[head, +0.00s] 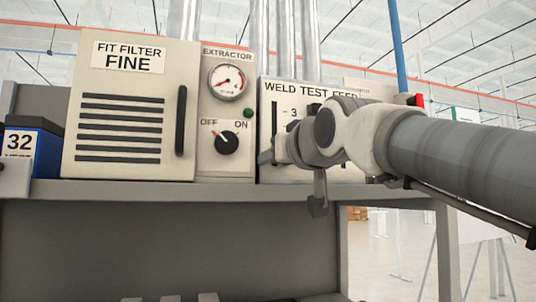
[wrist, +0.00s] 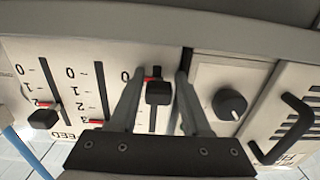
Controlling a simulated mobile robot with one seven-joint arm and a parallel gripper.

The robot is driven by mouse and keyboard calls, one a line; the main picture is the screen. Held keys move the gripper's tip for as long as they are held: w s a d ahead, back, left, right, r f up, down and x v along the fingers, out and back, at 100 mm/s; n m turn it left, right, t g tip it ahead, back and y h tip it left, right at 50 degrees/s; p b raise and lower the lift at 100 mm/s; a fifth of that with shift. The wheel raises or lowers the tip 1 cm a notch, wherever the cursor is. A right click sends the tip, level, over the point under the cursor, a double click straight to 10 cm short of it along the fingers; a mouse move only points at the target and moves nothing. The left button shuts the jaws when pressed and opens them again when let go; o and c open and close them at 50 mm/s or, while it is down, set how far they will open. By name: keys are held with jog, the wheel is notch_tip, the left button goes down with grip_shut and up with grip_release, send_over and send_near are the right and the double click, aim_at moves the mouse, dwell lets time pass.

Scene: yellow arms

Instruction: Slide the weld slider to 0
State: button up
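The weld slider (wrist: 158,92) has a dark block knob on a vertical slot, the rightmost of three in the wrist view, where the panel appears upside down. Its red pointer is about level with the 0 mark, near the slot's upper end in that view. My gripper (wrist: 160,73) is open, with one finger on each side of the knob and visible gaps between. In the head view, the weld slot (head: 275,118) shows under the WELD label; my gripper and wrist hide its lower part and the knob.
The feed slider (wrist: 43,118) stands at the left in the wrist view; the test slot (wrist: 100,85) lies between, close to my left-hand finger. An extractor knob (head: 226,143) and filter door handle (head: 181,120) stick out left of the panel. A shelf edge (head: 150,190) runs below.

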jog(key=shift+s+r, duration=0.1)
jog(key=shift+r, duration=0.1)
jog(key=b+v, duration=0.3)
jog(key=v, duration=1.4)
jog(key=shift+s, duration=0.2)
jog(key=shift+d+f, duration=0.1)
notch_tip(320, 180, down, 27)
jog(key=w+d+m+g+h, duration=0.2)
jog(key=g+h, duration=0.1)
jog(key=g, duration=0.3)
jog(key=s+d+f+g+h, duration=0.1)
jog(key=s+f, duration=0.3)
jog(key=f, duration=0.6)
jog(key=s+d+f+m+g+h, duration=0.1)
jog(key=s+d+f+g, duration=0.2)
jog(key=f, duration=0.8)
jog(key=shift+s+f+g, duration=0.3)
jog(key=shift+s+g, duration=0.3)
jog(key=shift+g, duration=0.2)
